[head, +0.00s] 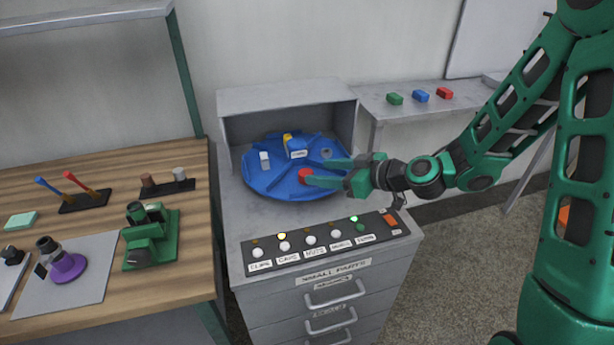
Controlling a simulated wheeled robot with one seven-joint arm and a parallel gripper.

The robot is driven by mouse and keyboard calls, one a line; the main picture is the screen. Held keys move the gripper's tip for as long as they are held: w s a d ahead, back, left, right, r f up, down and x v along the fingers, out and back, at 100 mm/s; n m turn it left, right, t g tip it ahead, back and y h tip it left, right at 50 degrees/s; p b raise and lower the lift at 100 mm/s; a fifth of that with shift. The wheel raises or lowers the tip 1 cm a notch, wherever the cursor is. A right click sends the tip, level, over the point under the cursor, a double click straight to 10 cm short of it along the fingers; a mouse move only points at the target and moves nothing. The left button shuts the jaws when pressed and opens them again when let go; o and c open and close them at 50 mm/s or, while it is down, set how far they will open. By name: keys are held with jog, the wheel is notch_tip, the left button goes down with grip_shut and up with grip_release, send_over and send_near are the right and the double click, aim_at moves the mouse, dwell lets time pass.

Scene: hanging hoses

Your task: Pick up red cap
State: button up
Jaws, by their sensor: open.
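The red cap (305,175) sits on the blue round tray (262,185), near its front right. My gripper (324,171) reaches in from the right with its two green fingers spread. The fingertips are level with the cap, and the lower fingertip is right beside or overlapping it. I cannot tell whether a finger touches the cap. Part of the cap may be hidden by the finger.
A button panel (320,242) lies in front. A wooden bench (190,230) stands left.

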aim_at(308, 173)
jog(key=shift+f+x, duration=0.15)
jog(key=shift+x, duration=1.7)
jog(key=shift+f+x, duration=0.1)
jog(key=shift+x, duration=1.7)
jog(key=shift+d, duration=0.2)
jog(key=c, duration=1.1)
